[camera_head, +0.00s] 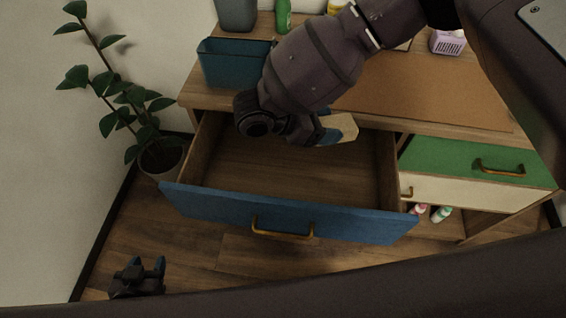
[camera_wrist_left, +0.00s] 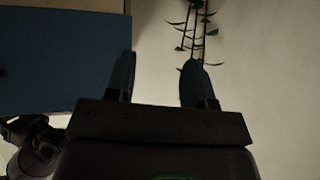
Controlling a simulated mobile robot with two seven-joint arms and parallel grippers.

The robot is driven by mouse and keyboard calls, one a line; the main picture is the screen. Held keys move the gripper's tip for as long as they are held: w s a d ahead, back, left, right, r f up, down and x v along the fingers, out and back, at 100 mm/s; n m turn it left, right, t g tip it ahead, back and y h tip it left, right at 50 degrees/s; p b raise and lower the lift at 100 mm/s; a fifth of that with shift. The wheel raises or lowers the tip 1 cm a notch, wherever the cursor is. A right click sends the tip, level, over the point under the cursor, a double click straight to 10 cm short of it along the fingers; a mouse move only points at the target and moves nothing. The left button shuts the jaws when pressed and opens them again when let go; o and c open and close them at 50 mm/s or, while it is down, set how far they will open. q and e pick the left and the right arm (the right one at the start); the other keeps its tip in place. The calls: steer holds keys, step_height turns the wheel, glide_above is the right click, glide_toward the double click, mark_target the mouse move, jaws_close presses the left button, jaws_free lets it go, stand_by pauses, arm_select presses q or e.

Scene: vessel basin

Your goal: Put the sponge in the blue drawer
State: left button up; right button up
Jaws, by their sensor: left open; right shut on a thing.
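The blue drawer (camera_head: 220,213) is pulled open in the head view, and its wooden inside looks empty. My right gripper (camera_head: 328,130) is above the back right part of the open drawer. It is shut on the sponge (camera_head: 343,129), a pale tan block held above the drawer floor. Part of the sponge is hidden by the fingers. My left gripper (camera_head: 147,268) is open and empty, low at the left, in front of the drawer and apart from it. In the left wrist view its two fingers (camera_wrist_left: 161,80) are spread, with the blue drawer front (camera_wrist_left: 65,65) to their left.
A teal bin (camera_head: 225,66) and a green bottle (camera_head: 283,16) stand on the cabinet top. A green drawer (camera_head: 450,158) on the right is shut. A potted plant (camera_head: 160,155) stands left of the cabinet by the wall. The wooden floor in front is clear.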

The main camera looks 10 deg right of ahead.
steer(key=shift+d+h, duration=0.25)
steer(key=shift+h, duration=0.05)
steer(key=shift+s+d+f, duration=0.1)
steer(key=shift+d+f, duration=0.05)
steer(key=shift+f, duration=0.15)
steer(key=b, duration=0.2)
glide_above(317, 180)
step_height(317, 180, down, 5)
step_height(317, 180, down, 9)
steer(key=b, duration=0.3)
steer(key=shift+r, duration=0.1)
step_height(317, 180, down, 5)
steer(key=shift+f+b, duration=0.2)
steer(key=shift+b, duration=0.75)
steer(key=shift+f, duration=0.25)
arm_select(q)
step_height(317, 180, down, 6)
steer(key=g, duration=0.1)
steer(key=shift+s+d, duration=0.3)
steer(key=shift+s, duration=0.05)
arm_select(e)
steer(key=shift+r, duration=0.2)
steer(key=shift+f, duration=0.1)
